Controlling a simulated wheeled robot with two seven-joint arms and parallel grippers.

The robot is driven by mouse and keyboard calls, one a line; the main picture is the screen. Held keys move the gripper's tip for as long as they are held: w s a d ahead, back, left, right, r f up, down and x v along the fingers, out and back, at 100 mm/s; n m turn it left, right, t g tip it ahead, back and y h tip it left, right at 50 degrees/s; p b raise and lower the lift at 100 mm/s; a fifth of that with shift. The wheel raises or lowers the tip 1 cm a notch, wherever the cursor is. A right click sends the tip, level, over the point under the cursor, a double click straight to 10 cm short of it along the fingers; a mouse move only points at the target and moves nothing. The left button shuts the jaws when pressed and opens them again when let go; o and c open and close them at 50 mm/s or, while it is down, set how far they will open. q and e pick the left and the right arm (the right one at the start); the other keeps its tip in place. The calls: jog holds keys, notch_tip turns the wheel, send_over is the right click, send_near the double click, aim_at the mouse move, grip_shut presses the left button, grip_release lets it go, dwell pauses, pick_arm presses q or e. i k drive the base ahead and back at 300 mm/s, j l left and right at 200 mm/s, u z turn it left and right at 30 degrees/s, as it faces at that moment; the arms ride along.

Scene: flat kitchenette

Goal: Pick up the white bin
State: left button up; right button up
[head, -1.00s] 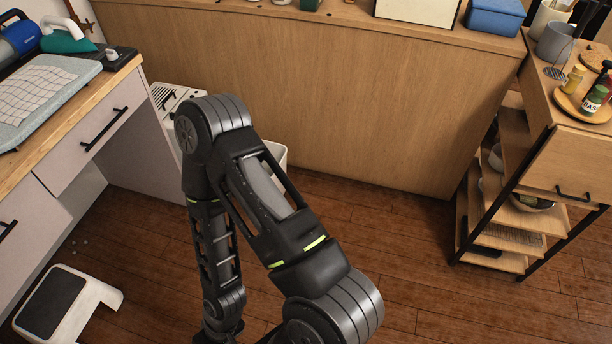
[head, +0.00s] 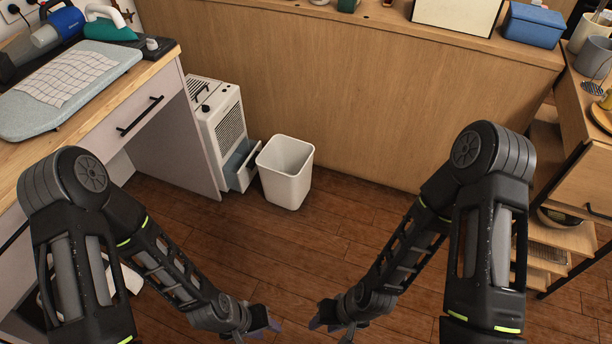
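The white bin (head: 286,178) stands upright on the wooden floor near the back panel, open at the top; it looks empty. My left gripper (head: 266,324) is low at the bottom middle of the head view. My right gripper (head: 326,320) is just to its right, with a gap between them. Both grippers are in front of the bin, apart from it and not touching it. Their fingers are small and dark, and I cannot tell whether they are open or shut.
A white appliance (head: 217,116) with a pulled-out grey drawer (head: 241,166) stands close at the bin's left. A counter (head: 160,115) with a drawer is further left. A wooden shelf unit (head: 562,180) is at the right. Floor right of the bin is clear.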

aim_at(284, 164)
jog(key=i+l+z, duration=0.1)
jog(key=i+z, duration=0.2)
jog(key=i, duration=0.3)
jog(key=i+z, duration=0.35)
jog(key=i, duration=0.2)
jog(key=i+j+z, duration=0.3)
jog(key=i, duration=0.25)
jog(key=i+l, duration=0.05)
jog(key=l, duration=0.05)
